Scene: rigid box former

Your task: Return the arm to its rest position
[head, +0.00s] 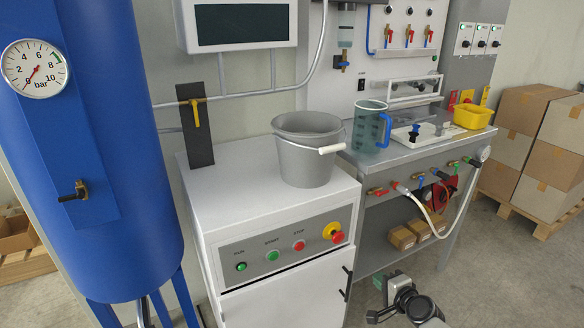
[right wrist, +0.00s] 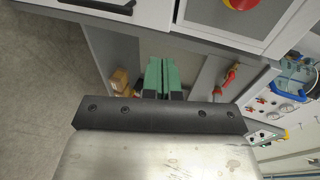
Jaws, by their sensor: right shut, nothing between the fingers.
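My right gripper (head: 397,281) shows low in the head view, right of centre. It is in front of the metal workbench, below the worktop and above the floor. Its arm comes up from the bottom edge. In the right wrist view, the two green fingers (right wrist: 161,76) lie side by side, shut with nothing between them. They are apart from the cabinet and bench behind. My left gripper is in neither view.
A white cabinet (head: 290,210) with buttons bears a grey bucket (head: 305,150). The workbench (head: 408,152) bears a measuring jug (head: 371,127) and yellow bin (head: 472,116). A hose (head: 436,222) hangs in front. A blue tank (head: 110,160) stands left. Floor (head: 500,275) at right is clear.

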